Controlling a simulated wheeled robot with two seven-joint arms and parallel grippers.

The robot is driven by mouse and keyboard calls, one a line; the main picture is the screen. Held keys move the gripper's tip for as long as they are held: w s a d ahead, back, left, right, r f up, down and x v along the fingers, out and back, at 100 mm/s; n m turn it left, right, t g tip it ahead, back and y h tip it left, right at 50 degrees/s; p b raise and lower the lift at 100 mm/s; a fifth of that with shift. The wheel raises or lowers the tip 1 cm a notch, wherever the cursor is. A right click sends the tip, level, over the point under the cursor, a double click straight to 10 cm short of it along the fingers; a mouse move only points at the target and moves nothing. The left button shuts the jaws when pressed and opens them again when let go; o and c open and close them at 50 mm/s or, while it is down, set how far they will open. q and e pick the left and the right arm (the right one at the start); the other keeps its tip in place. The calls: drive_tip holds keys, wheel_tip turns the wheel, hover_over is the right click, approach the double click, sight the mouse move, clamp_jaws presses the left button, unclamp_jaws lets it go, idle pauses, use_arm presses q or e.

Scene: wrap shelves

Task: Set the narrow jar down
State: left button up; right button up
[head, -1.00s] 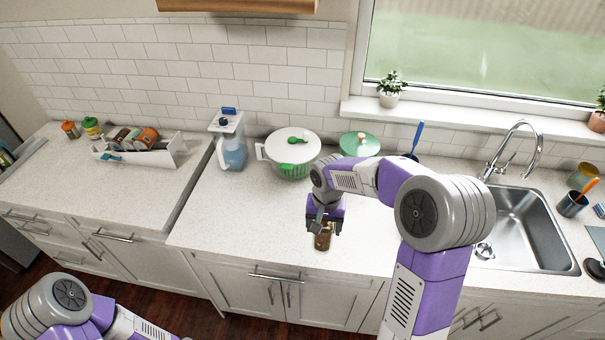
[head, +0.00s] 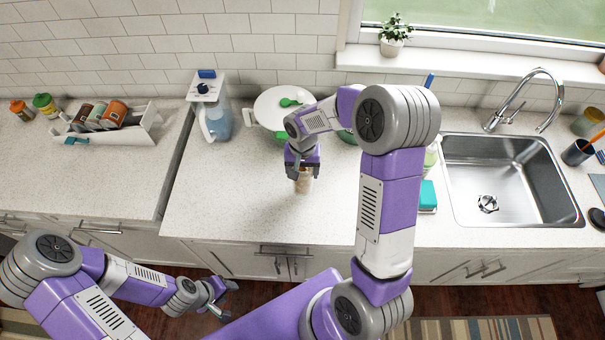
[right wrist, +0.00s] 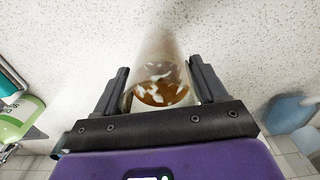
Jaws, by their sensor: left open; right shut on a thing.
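The narrow jar (head: 303,184) is clear with brown contents and looks upright over the counter. My right gripper (head: 302,171) is shut on it from above. In the right wrist view the jar (right wrist: 162,88) sits between the two dark fingers of the right gripper (right wrist: 160,76), with brown and white bits inside. I cannot tell whether its base touches the counter. My left gripper (head: 217,296) is open and empty, low in front of the cabinets, well away from the jar.
The counter (head: 230,195) around the jar is clear. Behind stand a blue-filled pitcher (head: 215,122) and a white-lidded pot (head: 272,105). The sink (head: 500,180) and a teal box (head: 428,196) are to the right. A rack (head: 140,133) stands left.

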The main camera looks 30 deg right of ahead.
wheel_tip(320, 180, down, 3)
drive_tip(key=shift+f, duration=0.1)
drive_tip(key=shift+f, duration=0.15)
drive_tip(key=o, duration=1.2)
drive_tip(key=shift+c, duration=0.2)
